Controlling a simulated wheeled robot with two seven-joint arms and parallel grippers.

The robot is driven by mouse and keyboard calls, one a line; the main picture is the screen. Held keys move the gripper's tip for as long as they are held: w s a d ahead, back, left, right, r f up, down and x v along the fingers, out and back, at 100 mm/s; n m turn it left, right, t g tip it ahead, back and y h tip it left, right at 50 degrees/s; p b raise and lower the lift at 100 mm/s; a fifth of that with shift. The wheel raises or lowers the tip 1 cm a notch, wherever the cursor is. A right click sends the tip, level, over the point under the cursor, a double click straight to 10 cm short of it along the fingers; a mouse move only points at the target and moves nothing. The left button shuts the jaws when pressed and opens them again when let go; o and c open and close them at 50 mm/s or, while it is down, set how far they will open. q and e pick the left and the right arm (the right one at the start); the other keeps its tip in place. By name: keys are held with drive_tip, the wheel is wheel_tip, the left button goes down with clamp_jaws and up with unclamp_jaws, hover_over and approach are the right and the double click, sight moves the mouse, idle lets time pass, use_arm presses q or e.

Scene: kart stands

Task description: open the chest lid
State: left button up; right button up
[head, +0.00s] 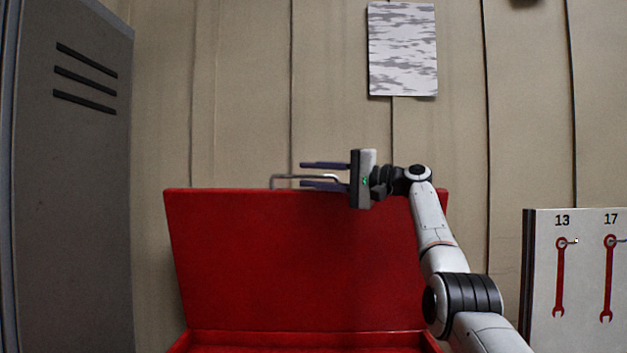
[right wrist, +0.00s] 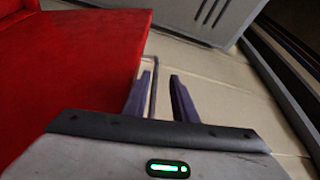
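The red chest lid (head: 300,265) stands raised, close to upright, above the red chest body (head: 300,338), whose rim shows at the bottom of the head view. A thin grey handle (head: 290,177) sticks out at the lid's top edge. My right gripper (head: 310,175) is at that edge with its two purple fingers apart, pointing left. In the right wrist view the handle (right wrist: 154,75) runs between the open fingers (right wrist: 162,95), nearer the left one, and the red lid (right wrist: 75,70) lies to the left. I cannot tell whether a finger touches the handle. My left gripper is out of view.
A grey locker (head: 75,180) stands at the left. A white board with red wrenches (head: 575,275) stands at the lower right. A camouflage-patterned sheet (head: 403,50) hangs on the beige panelled wall (head: 240,90) behind the lid. The space above the lid is free.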

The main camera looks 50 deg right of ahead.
drive_tip(key=shift+f, duration=0.15)
drive_tip(key=shift+s+d+f, duration=0.1)
drive_tip(key=shift+d, duration=0.05)
drive_tip(key=b+v, duration=0.3)
drive_tip(key=v, duration=0.7)
idle(0.4)
